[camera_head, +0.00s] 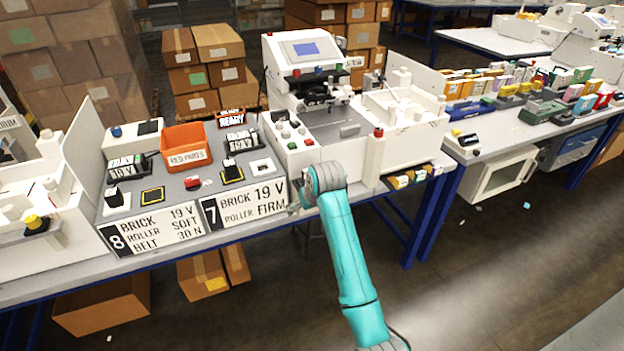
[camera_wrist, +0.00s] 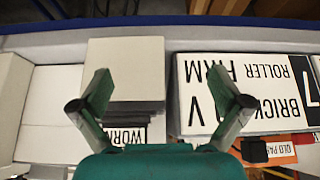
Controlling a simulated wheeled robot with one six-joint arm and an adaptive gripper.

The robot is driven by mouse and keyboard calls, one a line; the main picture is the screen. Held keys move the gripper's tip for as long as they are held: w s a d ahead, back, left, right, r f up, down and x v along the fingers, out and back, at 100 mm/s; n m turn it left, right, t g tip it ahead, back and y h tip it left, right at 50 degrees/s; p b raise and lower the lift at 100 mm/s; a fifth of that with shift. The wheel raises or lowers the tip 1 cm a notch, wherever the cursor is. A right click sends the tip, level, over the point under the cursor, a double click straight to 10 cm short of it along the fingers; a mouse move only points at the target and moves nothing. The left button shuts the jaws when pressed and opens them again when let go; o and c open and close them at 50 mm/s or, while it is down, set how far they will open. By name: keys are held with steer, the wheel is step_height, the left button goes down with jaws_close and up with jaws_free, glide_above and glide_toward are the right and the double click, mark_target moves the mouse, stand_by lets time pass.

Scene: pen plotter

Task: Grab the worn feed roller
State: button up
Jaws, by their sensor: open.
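My gripper (camera_wrist: 160,80) is open in the wrist view, its two green fingertips wide apart with nothing between them. It points down over the bench front, between a pale grey block (camera_wrist: 125,62) and the sign reading "BRICK 19 V ROLLER FIRM" (camera_wrist: 245,92). A white label starting "WOR" (camera_wrist: 124,135) shows below the block, partly hidden by my gripper. I cannot pick out a worn feed roller for certain in either view. In the head view the white plotter machine (camera_head: 305,60) has dark parts in its open front, too small to tell apart. My wrist covers the bench edge there.
An orange bin labelled "OLD PARTS" (camera_head: 187,147) stands on the grey panel left of the machine. A second sign, "BRICK 19 V ROLLER SOFT BELT 30 N" (camera_head: 152,229), fronts the bench. Another bench (camera_head: 500,135) with colourful boxes stands right. The floor in front is open.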

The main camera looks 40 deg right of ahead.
steer(key=w+d+r+g, duration=0.1)
steer(key=d+r, duration=0.2)
steer(key=r, duration=0.4)
steer(key=w+d+r+g, duration=0.1)
steer(key=d+r, duration=0.2)
steer(key=r, duration=0.4)
steer(key=shift+w+x, duration=0.15)
steer(key=shift+x, duration=2.55)
steer(key=shift+w+x, duration=0.2)
steer(key=shift+x, duration=2.55)
steer(key=shift+a+r, duration=0.1)
steer(key=shift+a, duration=0.1)
steer(key=c, duration=0.8)
steer(key=shift+r, duration=0.15)
steer(key=shift+c, duration=0.2)
